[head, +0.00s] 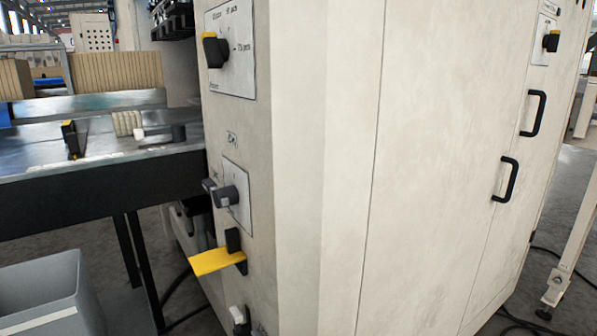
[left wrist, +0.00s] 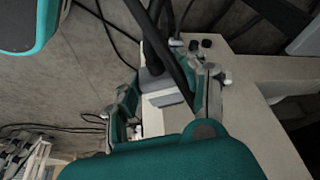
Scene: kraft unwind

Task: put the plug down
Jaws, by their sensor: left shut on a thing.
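In the left wrist view my left gripper (left wrist: 166,98) is shut on the plug (left wrist: 168,98), a grey block with a thick black cable running up from it. The plug sits between the two grey fingers, and its lower part is partly hidden by my wrist. I cannot tell whether it touches anything below it. Neither gripper nor the held plug shows in the head view. My right gripper is not in view.
A beige cabinet (head: 350,170) fills the head view's middle, with a black-yellow switch (head: 215,50), a grey knob (head: 228,196) and a yellow lever (head: 218,262). A metal table (head: 100,150) stands left, above a grey bin (head: 45,295). Dark cables (left wrist: 110,35) cross the floor.

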